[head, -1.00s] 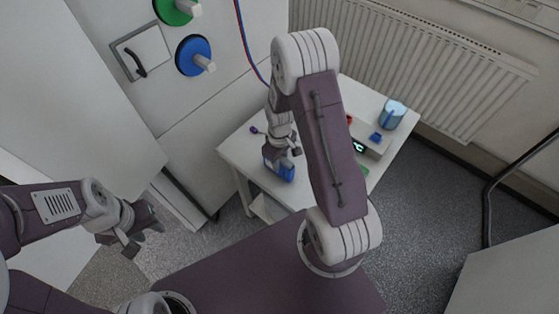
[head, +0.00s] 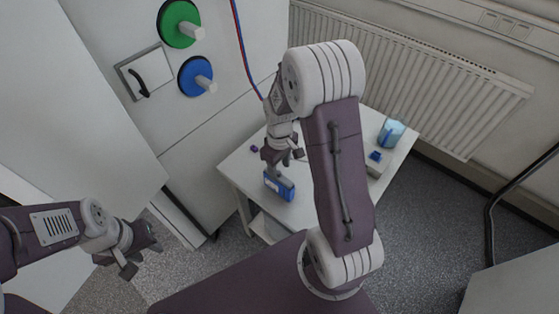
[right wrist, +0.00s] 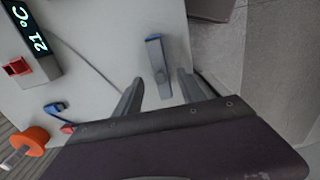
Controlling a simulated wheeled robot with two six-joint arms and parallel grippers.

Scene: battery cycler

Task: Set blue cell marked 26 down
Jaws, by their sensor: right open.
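The blue cell (head: 279,186) stands on the white table (head: 243,172) near its front left edge. In the right wrist view the cell (right wrist: 158,66) shows a narrow grey top with blue at the end; no number is readable. My right gripper (head: 285,162) is open just above the cell, apart from it. In the right wrist view its two fingers (right wrist: 160,88) are spread, with the cell beyond and between them. My left gripper (head: 141,253) is open and empty at the lower left, away from the table.
A device with a lit 21 °C display (right wrist: 36,42), a red clip (right wrist: 17,67), a blue connector (right wrist: 56,108) and an orange part (right wrist: 30,139) lie left in the wrist view. A blue-tinted beaker (head: 391,132) stands at the table's back right. A radiator (head: 415,75) is behind.

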